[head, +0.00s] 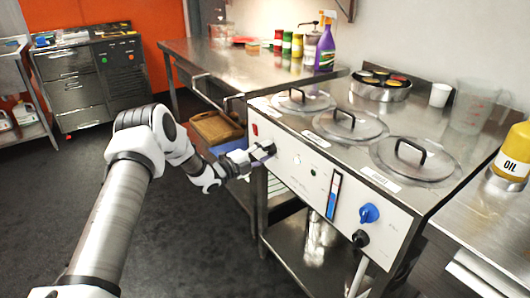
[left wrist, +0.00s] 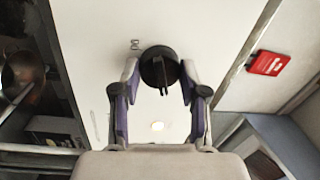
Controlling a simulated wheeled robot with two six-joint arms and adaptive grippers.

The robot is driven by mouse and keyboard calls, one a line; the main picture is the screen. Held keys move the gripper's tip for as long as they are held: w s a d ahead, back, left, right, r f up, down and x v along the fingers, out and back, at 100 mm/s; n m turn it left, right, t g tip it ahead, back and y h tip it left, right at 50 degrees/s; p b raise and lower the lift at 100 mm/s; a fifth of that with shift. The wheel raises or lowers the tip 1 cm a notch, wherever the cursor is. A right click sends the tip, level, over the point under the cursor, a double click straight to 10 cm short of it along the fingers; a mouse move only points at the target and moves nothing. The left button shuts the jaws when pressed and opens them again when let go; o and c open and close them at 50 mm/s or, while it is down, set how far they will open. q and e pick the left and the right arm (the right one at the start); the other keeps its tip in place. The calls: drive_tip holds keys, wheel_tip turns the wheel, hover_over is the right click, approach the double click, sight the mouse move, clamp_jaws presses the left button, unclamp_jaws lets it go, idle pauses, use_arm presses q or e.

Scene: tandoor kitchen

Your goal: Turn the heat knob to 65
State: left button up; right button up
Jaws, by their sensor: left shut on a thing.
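A round black knob (left wrist: 157,66) sits on the white front panel (left wrist: 95,40) of the steel cooking counter. In the left wrist view its pointer mark faces down the picture. I can read no numbers around it. My left gripper (head: 262,153) is at the upper left part of the panel, and its two fingers (left wrist: 157,82) close on both sides of the knob. In the head view the gripper mostly hides this knob. A blue knob (head: 369,213) and another black knob (head: 361,239) sit at the panel's right end. My right gripper is not in view.
A red switch (head: 255,129) is just above the gripper, and a small pale light (head: 297,160) and a blue-and-red gauge (head: 333,197) are to its right. Lidded pots (head: 345,122) stand on the counter top. A wooden tray (head: 216,127) lies left of the panel.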

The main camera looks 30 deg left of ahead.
use_arm(q)
drive_tip(key=o, duration=1.1)
drive_tip(key=shift+o, duration=0.2)
drive_tip(key=shift+s, duration=0.1)
drive_tip(key=r+v, duration=0.1)
drive_tip(key=v, duration=1)
drive_tip(key=shift+s+f, duration=0.4)
drive_tip(key=shift+f, duration=0.15)
drive_tip(key=shift+a, duration=0.1)
